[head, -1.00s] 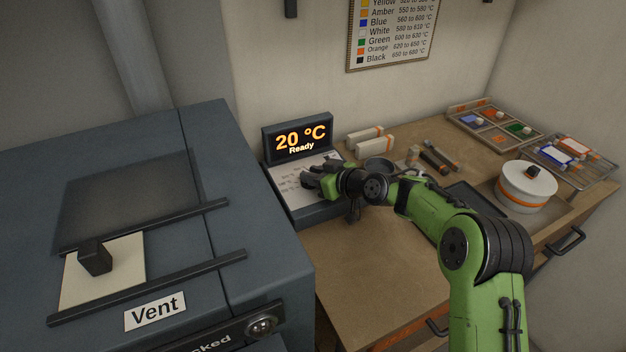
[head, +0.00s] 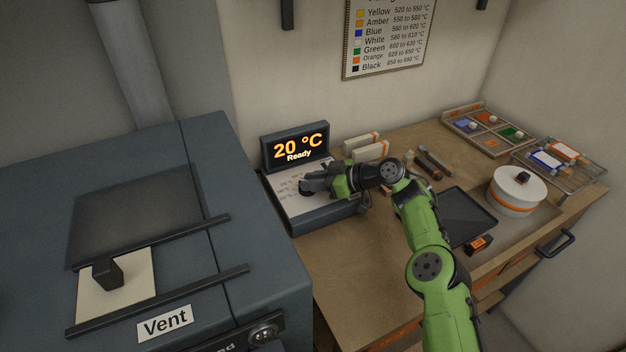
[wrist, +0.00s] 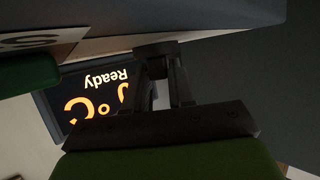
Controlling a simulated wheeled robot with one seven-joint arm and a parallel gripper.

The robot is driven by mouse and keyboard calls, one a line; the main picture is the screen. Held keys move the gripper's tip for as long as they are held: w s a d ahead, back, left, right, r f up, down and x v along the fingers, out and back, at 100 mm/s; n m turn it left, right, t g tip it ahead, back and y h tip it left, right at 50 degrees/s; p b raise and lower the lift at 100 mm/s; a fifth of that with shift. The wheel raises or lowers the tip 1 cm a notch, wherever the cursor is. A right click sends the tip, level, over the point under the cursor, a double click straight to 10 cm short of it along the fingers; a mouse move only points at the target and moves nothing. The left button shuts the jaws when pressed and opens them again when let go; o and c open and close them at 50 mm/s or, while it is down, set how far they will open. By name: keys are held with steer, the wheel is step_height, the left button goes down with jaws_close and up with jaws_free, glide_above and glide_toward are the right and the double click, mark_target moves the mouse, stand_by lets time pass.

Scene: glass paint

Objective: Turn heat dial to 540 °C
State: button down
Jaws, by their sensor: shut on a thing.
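The control panel (head: 285,207) has a sloped white face and a display (head: 297,147) that reads 20 °C Ready. My gripper (head: 308,187) is low over the panel's face. In the wrist view its two dark fingers (wrist: 158,66) are closed around a small dark knob, the heat dial (wrist: 153,50), at the panel's face. The display shows upside down beside them in the wrist view (wrist: 95,95). In the head view my gripper hides the dial, and most of the scale marks are too small to read.
The kiln (head: 140,190) with a Vent label stands at left, close to the panel. Pale blocks (head: 362,143), a dark tray (head: 455,215), a round white pot (head: 516,192) and color trays (head: 490,130) are on the bench. A temperature chart (head: 388,38) hangs on the wall.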

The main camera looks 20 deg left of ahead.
steer(key=shift+r, duration=0.1)
stand_by(0.3)
steer(key=c, duration=1)
jaws_free()
steer(key=shift+a, duration=0.1)
steer(key=shift+c, duration=0.2)
steer(key=v, duration=1.5)
steer(key=shift+d+p, duration=0.35)
steer(key=shift+p, duration=0.1)
steer(key=shift+w, duration=0.1)
